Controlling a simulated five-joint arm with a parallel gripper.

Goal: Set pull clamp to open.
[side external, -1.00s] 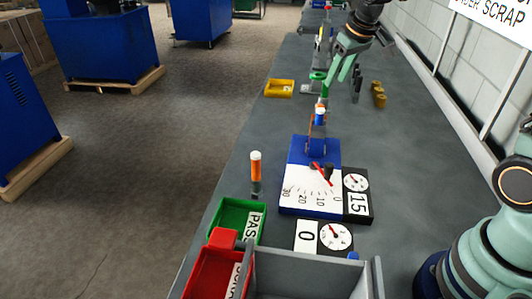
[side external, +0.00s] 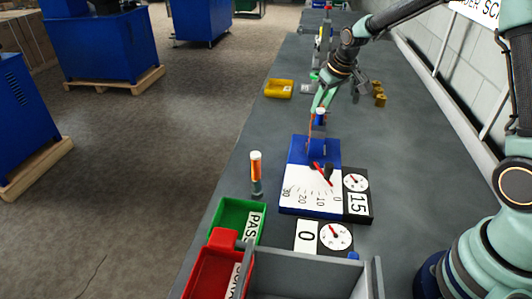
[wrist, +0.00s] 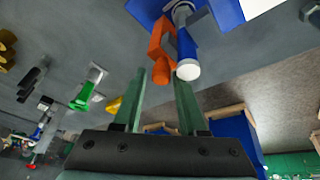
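What looks like the pull clamp stands on the blue plate of the tester, with an orange lever (side external: 311,129) rising beside a blue, white-ended cylinder (side external: 320,117). In the wrist view the orange lever (wrist: 160,45) ends in a rounded knob, and the cylinder's white end (wrist: 187,70) lies beside it. My gripper (wrist: 157,75) is open, with its two green fingers apart and the knob and white end by the fingertips. Nothing is clearly held. In the side view my gripper (side external: 318,104) is just above and behind the clamp, and its fingers partly hide it.
The tester's dial plate (side external: 312,190) has a red pointer and a 15 display. An orange-and-white cylinder (side external: 256,170) stands to its left. Green (side external: 225,215) and red (side external: 205,270) trays are in front.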

